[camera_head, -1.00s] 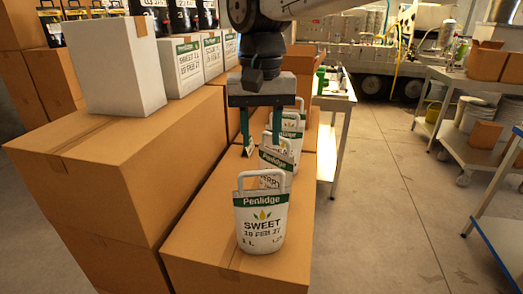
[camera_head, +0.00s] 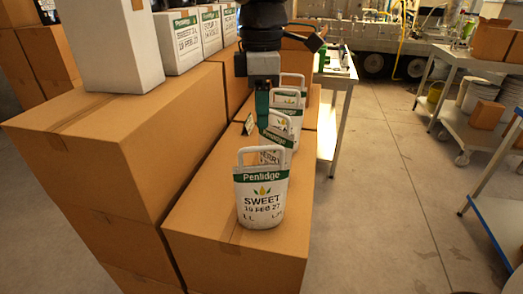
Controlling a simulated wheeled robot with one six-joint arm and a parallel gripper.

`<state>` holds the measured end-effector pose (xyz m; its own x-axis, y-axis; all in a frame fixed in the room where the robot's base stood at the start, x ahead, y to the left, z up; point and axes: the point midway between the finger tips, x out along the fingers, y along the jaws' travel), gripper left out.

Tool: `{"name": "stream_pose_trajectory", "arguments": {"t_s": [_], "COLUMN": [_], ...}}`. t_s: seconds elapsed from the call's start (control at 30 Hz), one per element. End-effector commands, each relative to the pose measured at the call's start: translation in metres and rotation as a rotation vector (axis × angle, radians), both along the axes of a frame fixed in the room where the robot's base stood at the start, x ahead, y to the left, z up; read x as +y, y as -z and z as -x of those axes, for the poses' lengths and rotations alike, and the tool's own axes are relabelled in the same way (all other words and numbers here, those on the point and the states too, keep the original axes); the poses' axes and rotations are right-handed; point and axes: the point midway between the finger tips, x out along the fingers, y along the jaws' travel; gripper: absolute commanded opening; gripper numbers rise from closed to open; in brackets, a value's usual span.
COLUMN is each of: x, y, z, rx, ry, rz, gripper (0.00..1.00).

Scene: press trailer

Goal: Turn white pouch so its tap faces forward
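Several white pouches with green "Penlidge" bands and loop handles stand in a row on a cardboard box (camera_head: 195,240). The nearest white pouch (camera_head: 262,197) is upright, with its "SWEET" label towards me. Right behind it a second pouch (camera_head: 277,138) stands turned at an angle, its lower part hidden. More pouches (camera_head: 288,98) stand farther back, partly covered. I cannot make out a tap on any of them. My gripper (camera_head: 262,108) points down over the row, behind the nearest pouch and beside the farther ones. I see it edge-on, so its opening and any contact are hidden.
A taller stack of cardboard boxes (camera_head: 110,130) borders the row on the left, with a tall white carton (camera_head: 115,50) and white packs (camera_head: 180,40) on top. A small dark green-edged piece (camera_head: 249,125) is left of my gripper. The floor (camera_head: 375,190) to the right is clear.

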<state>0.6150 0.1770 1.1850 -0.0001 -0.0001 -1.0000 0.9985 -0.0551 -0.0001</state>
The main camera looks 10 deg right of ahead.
Motion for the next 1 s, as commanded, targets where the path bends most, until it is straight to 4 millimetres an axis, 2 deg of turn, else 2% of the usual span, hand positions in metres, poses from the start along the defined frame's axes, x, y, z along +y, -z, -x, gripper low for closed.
{"name": "stream_pose_trajectory", "arguments": {"t_s": [0.03,0.3,0.5,0.7,0.97,1.0], "x": [0.0,0.0,0.0,0.0,0.0,0.0], "y": [0.0,0.057,0.086,0.099,0.1,0.1], "z": [0.0,0.001,0.0,0.0,0.0,0.0], "rx": [0.0,0.004,0.002,0.0,0.0,0.0], "ry": [-0.074,-0.063,-0.062,-0.062,-0.061,-0.061], "rz": [0.0,0.002,0.001,0.0,0.0,0.0], "gripper": [0.4,0.4,0.4,0.4,0.4,0.37]}}
